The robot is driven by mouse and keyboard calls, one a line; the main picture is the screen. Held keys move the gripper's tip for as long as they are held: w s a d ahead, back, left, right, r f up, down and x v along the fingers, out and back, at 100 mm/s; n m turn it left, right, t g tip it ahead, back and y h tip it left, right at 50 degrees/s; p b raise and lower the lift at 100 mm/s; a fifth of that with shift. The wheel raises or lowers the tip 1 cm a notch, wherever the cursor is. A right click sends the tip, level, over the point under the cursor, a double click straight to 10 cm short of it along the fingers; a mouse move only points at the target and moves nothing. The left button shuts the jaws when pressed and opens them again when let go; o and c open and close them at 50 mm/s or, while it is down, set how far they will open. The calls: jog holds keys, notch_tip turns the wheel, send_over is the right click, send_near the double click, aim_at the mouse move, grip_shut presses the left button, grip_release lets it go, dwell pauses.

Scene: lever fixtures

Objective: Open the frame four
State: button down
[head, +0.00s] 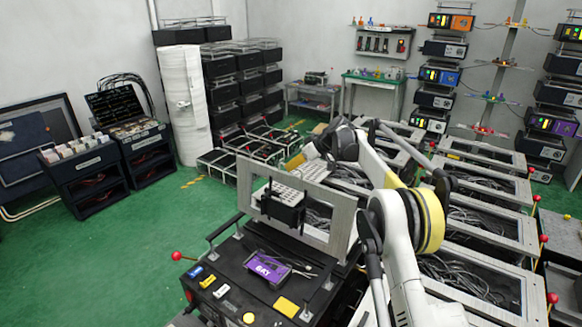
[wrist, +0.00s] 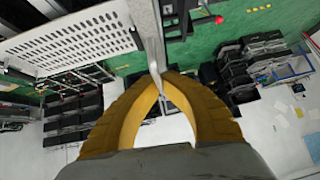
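A grey metal frame (head: 339,222) with a clear pane stands raised on the dark box with the purple label. No number shows on it, so I cannot tell whether it is frame four. My gripper (head: 292,163) is at its top edge in the head view, partly hidden by my arm. In the wrist view, the yellow fingers of my gripper (wrist: 158,76) meet at their tips around a thin grey metal edge of the frame (wrist: 143,22). A white perforated plate (wrist: 75,45) is beside it, left of the fingers.
Several similar frames (head: 487,227) lie flat in a row at the right, by levers with red knobs (head: 552,298). A red-knobbed lever (head: 177,256) juts left from the near box. Dark cabinets (head: 78,176) stand at the left. The green floor (head: 135,245) between is clear.

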jog(key=shift+d+f, duration=0.1)
jog(key=shift+f, duration=0.15)
jog(key=c, duration=1.6)
grip_release()
jog(key=shift+o, duration=0.2)
jog(key=shift+w, duration=0.1)
jog(key=shift+r, duration=0.1)
jog(key=shift+d+r, duration=0.1)
jog(key=shift+r, duration=0.05)
jog(key=v, duration=1.1)
jog(key=shift+s+d+r, duration=0.2)
jog(key=shift+s+d, duration=0.05)
